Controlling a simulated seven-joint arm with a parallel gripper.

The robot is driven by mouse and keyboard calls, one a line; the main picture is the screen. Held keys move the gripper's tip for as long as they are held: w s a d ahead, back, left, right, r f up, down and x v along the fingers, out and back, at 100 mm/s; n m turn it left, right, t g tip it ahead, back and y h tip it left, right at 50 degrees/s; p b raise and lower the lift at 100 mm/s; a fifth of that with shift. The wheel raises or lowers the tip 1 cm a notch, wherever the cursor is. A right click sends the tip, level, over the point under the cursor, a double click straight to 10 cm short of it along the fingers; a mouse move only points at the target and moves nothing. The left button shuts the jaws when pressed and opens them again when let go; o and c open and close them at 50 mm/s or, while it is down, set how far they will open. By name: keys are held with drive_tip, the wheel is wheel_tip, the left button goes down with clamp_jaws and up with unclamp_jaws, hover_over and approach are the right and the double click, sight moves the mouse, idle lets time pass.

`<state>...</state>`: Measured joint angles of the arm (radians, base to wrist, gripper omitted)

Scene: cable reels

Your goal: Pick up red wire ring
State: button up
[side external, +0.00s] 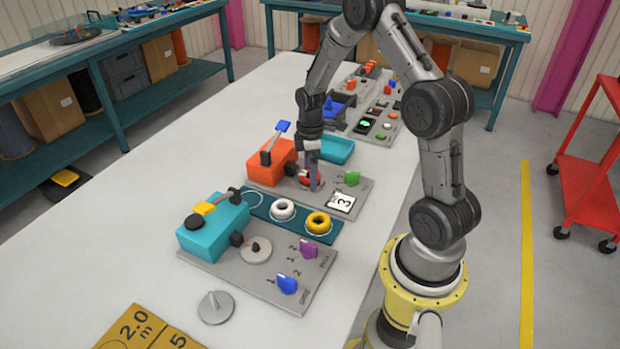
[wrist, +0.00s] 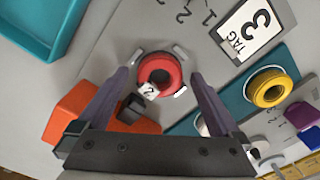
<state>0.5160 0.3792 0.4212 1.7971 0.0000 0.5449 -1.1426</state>
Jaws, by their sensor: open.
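The red wire ring (wrist: 159,75) lies on the grey board beside the orange box (wrist: 72,112), with a small white "2" tag at its edge. In the wrist view my gripper (wrist: 160,78) is open, one finger to each side of the ring, with a gap on both sides. In the side view the ring (side external: 311,177) is partly hidden behind my gripper (side external: 313,184), which points down over it. Whether the fingertips touch the board is hard to tell.
A teal tray holds a white ring (side external: 282,209) and a yellow ring (side external: 318,222). A turquoise box (side external: 212,226) stands nearer the camera. The "3" tag card (side external: 342,203) and a green knob (side external: 352,178) sit right of my gripper. A teal bin (side external: 337,149) is behind it.

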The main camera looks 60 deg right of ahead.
drive_tip(key=c, duration=1.5)
drive_tip(key=shift+c, duration=0.2)
drive_tip(key=shift+r, duration=0.15)
